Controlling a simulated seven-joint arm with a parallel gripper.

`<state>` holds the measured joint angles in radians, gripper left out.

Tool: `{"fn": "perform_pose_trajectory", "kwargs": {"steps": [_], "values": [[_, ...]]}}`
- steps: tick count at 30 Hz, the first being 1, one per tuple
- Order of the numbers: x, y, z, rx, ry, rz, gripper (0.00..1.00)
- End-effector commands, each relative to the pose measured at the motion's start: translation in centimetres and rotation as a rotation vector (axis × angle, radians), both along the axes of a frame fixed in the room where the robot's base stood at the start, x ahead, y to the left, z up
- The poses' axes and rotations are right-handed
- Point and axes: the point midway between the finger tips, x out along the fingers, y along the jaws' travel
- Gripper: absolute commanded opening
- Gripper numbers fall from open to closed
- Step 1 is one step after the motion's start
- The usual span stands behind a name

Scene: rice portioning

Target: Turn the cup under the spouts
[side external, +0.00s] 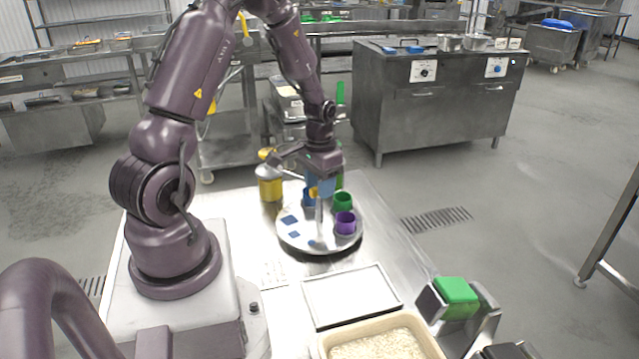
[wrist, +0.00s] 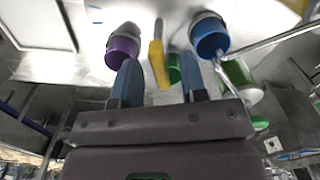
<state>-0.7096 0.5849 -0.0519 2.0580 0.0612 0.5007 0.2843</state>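A round metal turntable (side external: 295,241) carries a purple cup (side external: 345,223), a green cup (side external: 342,201) and a blue cup (side external: 308,197). A thin grey upright (side external: 319,212) stands near its middle, with a yellow handle (wrist: 158,64) on it. My gripper (side external: 322,185) is above the turntable, pointing down. In the wrist view my gripper (wrist: 161,80) has its two blue fingers apart, with the yellow handle between them and gaps on both sides. The purple cup (wrist: 122,46) and blue cup (wrist: 208,37) show beyond the fingers. I cannot make out any spouts.
A yellow container (side external: 270,186) stands left of the turntable. A pale flat tray (side external: 351,297) and a bin of rice (side external: 436,349) are in front. A green block (side external: 456,291) sits on a metal holder at the front right. Blue squares mark the turntable's left part.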

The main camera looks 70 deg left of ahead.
Motion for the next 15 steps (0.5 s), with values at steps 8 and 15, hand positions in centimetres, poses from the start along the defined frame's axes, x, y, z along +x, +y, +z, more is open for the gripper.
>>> {"fn": "perform_pose_trajectory", "kwargs": {"steps": [8,15], "values": [[0.1,0.1,0.9,0.002,-0.003,0.004,0.39],[0.1,0.1,5.7,0.005,-0.007,0.004,0.39]]}}
